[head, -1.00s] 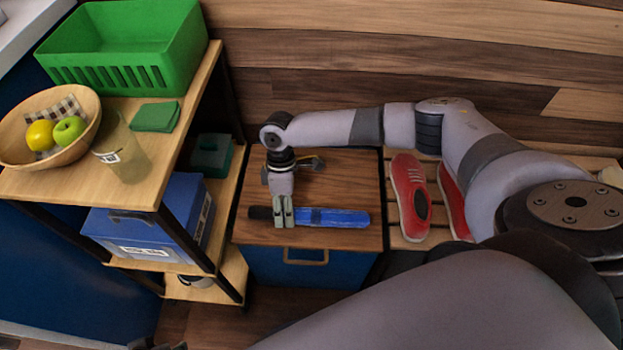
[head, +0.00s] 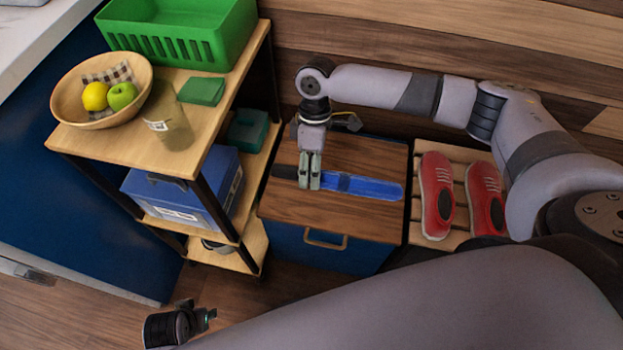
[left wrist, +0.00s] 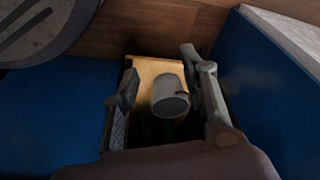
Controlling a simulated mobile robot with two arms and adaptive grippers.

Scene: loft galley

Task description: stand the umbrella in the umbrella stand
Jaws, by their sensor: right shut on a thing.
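The umbrella (head: 361,187) is folded, blue with a dark handle end at the left. It lies roughly level over the wooden top of a low cabinet (head: 330,215). My right gripper (head: 309,186) points down and is shut on the umbrella near its handle end. Whether a gap separates the umbrella from the cabinet top is hard to tell. My left gripper (left wrist: 160,68) is open and empty in the left wrist view, its fingers wide apart; part of it shows at the bottom left of the head view (head: 208,314). No umbrella stand is in view.
Red shoes (head: 437,195) sit on a slatted rack right of the cabinet. A shelf unit (head: 130,148) at the left carries a green basket (head: 185,45), a fruit bowl (head: 70,108), a glass (head: 168,120) and a blue box (head: 180,190). A grey mug (left wrist: 170,97) stands low on the shelf.

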